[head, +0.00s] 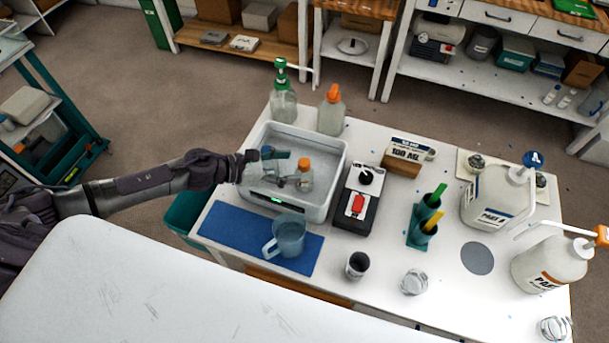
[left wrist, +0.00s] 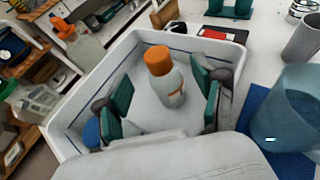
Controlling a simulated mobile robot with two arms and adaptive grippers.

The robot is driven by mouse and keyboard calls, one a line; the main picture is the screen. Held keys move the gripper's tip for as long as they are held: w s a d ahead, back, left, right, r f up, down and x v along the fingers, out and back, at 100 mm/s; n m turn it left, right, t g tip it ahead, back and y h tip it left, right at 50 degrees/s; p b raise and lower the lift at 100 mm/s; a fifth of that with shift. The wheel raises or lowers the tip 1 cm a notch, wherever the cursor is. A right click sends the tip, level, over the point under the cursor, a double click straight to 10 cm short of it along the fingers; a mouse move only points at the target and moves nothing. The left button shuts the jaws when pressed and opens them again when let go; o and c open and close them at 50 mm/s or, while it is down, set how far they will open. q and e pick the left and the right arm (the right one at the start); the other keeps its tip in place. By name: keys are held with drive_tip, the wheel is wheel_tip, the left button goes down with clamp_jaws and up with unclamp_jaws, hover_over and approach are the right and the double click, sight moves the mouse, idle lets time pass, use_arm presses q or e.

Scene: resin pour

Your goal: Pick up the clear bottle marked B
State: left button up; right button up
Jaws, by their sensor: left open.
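A clear bottle with an orange cap (head: 305,177) stands upright in the white tray (head: 336,165). It also shows in the left wrist view (left wrist: 168,82), with a small orange mark on its side; I cannot read a letter. My left gripper (head: 284,168) reaches into the tray from the left, open. In the left wrist view its green-padded fingers (left wrist: 162,95) are spread on either side of the bottle, with gaps visible. A round blue thing, perhaps a cap (left wrist: 91,132), shows beside the left finger, partly hidden. My right gripper is out of view.
A blue mat (head: 228,222) with a blue-grey pitcher (head: 290,237) lies in front of the tray. A black scale-like device (head: 355,208) stands to its right.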

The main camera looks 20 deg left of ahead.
sight(298, 167)
use_arm(q)
drive_tip(key=shift+w+d+f+p, duration=0.15)
drive_tip(key=shift+w+d+p, duration=0.05)
drive_tip(key=shift+d+p, duration=0.15)
drive_tip(key=x, duration=0.1)
drive_tip(key=p+x, duration=0.1)
drive_tip(key=x, duration=0.1)
drive_tip(key=shift+w+d+f, duration=0.1)
drive_tip(key=shift+w+f, duration=0.1)
drive_tip(key=shift+f, duration=0.15)
drive_tip(key=shift+w+d+f, duration=0.15)
drive_tip(key=shift+d+f, duration=0.1)
drive_tip(key=shift+c, duration=0.2)
drive_tip(key=c, duration=1.1)
clamp_jaws()
